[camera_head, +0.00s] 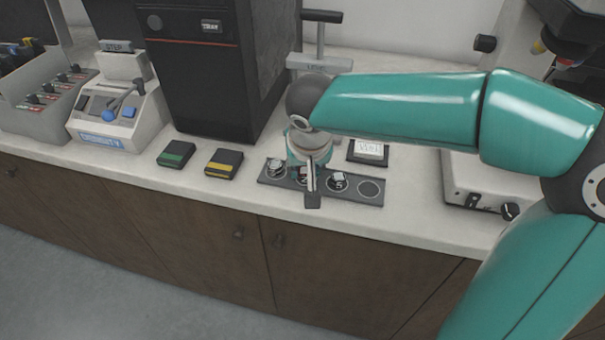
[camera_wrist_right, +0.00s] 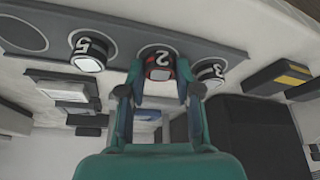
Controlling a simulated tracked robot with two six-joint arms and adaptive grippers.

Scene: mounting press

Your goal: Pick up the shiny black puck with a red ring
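The shiny black puck with a red ring (camera_wrist_right: 158,65), marked 2, stands in the dark rack (camera_head: 325,196) between two other pucks. In the head view my right gripper (camera_head: 310,188) is over the rack and hides most of this puck. In the right wrist view my right gripper (camera_wrist_right: 160,78) is open, its fingers spread to either side of the puck. I cannot tell whether either finger touches it. My left gripper is not in view.
A puck marked 5 (camera_head: 339,180) and another puck (camera_head: 276,169), marked 3 in the wrist view, flank it closely. The rack's end spot (camera_head: 370,189) is empty. Green-marked (camera_head: 176,154) and yellow-marked (camera_head: 223,163) black blocks lie left. A tall black cabinet (camera_head: 215,80) stands behind.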

